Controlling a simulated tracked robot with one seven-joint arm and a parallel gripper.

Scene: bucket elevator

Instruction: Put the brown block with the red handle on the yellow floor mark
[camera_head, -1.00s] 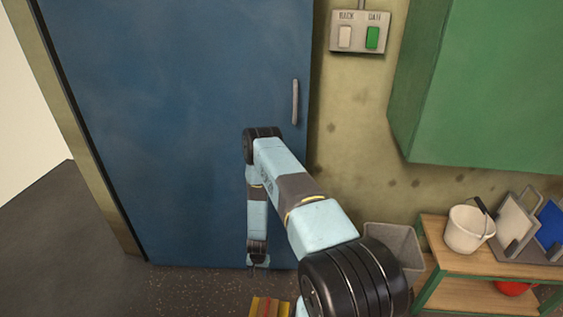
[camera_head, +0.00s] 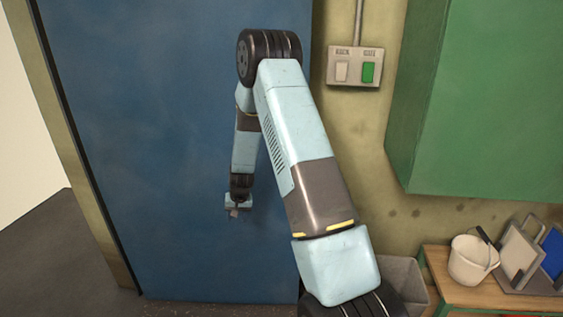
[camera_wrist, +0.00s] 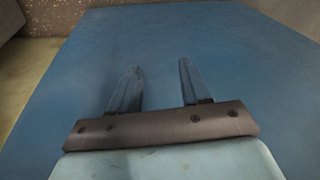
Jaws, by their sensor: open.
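My gripper (camera_head: 233,212) hangs at the end of my arm in front of the blue door (camera_head: 180,150) in the head view. In the wrist view its two fingers (camera_wrist: 160,66) stand apart with nothing between them, and the blue door lies behind them. The brown block with the red handle and the yellow floor mark do not show in either view now.
A switch box (camera_head: 355,67) with a white and a green button is on the wall. A green cabinet (camera_head: 480,100) juts out at right.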

